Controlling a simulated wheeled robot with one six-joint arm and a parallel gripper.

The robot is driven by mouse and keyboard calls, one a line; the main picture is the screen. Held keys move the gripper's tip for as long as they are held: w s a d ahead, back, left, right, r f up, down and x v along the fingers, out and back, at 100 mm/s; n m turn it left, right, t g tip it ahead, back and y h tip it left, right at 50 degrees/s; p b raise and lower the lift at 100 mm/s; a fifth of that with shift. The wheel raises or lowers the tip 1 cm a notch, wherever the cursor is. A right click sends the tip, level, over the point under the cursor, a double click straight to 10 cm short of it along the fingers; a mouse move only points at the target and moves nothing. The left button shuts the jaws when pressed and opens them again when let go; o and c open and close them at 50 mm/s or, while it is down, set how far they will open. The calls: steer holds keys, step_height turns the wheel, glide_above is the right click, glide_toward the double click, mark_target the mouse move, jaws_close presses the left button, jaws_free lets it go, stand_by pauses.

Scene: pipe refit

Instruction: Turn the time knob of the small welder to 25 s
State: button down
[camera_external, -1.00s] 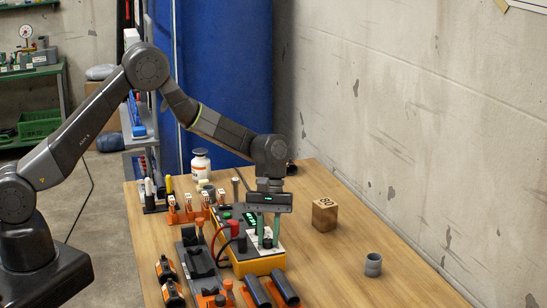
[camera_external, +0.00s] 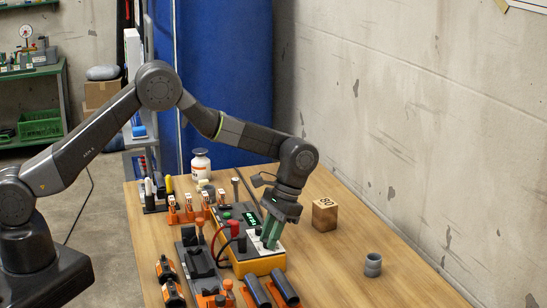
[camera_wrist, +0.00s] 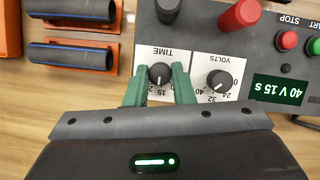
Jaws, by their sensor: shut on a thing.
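The small welder (camera_external: 262,266) is a grey box with an orange base on the wooden table. Its time knob (camera_wrist: 160,73), black on a white label, shows in the wrist view, with the volts knob (camera_wrist: 219,82) to its right.
The volts knob sits close to the right finger. Red and black plugs (camera_wrist: 240,14) stand on the welder. Two dark pipe pieces (camera_wrist: 72,55) lie in orange holders beside it. A wooden block (camera_external: 325,215) and a grey coupling (camera_external: 373,265) stand on the clear right side.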

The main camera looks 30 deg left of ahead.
steer(key=m+t, duration=0.1)
steer(key=m, duration=0.2)
steer(key=m+t+y, duration=0.1)
steer(key=m, duration=0.3)
steer(key=shift+s+d+r+y, duration=0.1)
steer(key=shift+s+d+y, duration=0.1)
steer(key=shift+y, duration=0.1)
steer(key=m+t, duration=0.2)
steer(key=m, duration=0.4)
steer(key=shift+s+b, duration=0.15)
steer(key=shift+b, duration=0.15)
steer(key=shift+t, duration=0.3)
steer(key=c, duration=1.2)
jaws_free()
steer(key=shift+c, duration=0.2)
steer(key=b+v, duration=0.1)
steer(key=v, duration=1.2)
steer(key=shift+d+r, duration=0.25)
steer(key=shift+r, duration=0.05)
